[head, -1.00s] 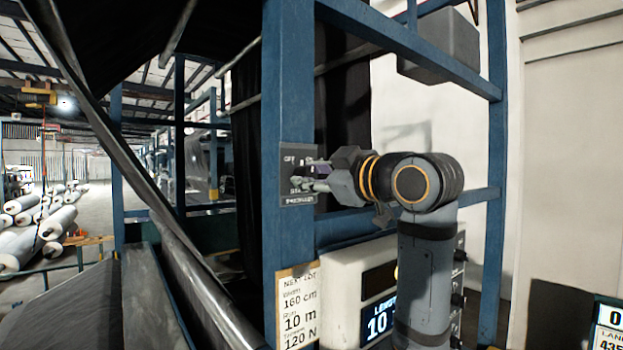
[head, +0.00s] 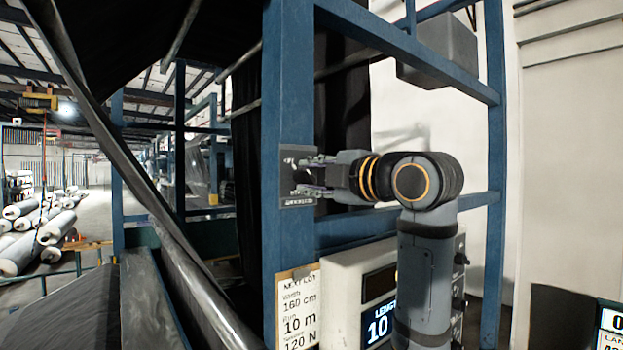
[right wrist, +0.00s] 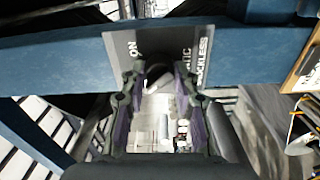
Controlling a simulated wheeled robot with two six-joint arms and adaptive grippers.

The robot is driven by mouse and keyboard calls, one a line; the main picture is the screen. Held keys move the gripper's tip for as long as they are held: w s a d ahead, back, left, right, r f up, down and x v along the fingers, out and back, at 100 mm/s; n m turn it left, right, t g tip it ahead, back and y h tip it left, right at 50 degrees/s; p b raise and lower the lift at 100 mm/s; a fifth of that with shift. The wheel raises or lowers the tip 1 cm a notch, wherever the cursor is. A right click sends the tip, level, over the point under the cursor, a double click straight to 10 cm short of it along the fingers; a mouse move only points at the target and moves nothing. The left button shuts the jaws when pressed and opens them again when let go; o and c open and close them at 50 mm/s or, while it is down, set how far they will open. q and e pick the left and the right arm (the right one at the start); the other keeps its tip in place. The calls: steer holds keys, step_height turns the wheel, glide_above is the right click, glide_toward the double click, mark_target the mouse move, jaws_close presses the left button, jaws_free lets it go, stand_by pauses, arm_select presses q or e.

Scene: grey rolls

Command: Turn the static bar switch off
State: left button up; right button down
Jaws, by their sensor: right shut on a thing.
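The static bar switch is a dark plate (head: 286,178) with white lettering on a blue upright post in the head view. My right gripper (head: 301,175) reaches the plate from the right. In the right wrist view its fingertips (right wrist: 159,70) lie on both sides of the knob, shut on it. The fingers hide most of the plate's middle, so the knob's exact setting is unclear. My left gripper is out of view.
The blue post (head: 288,90) and its cross rails frame the switch. Below are a paper card (head: 298,308) and a white box with a length display (head: 379,320). A long dark roll (head: 195,270) slants down at left. Pale rolls (head: 35,250) lie far left.

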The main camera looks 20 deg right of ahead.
steer(key=shift+f+n, duration=0.15)
steer(key=shift+n, duration=0.45)
steer(key=c, duration=1.4)
jaws_free()
steer(key=o, duration=0.4)
steer(key=shift+s, duration=0.1)
steer(key=v, duration=1.2)
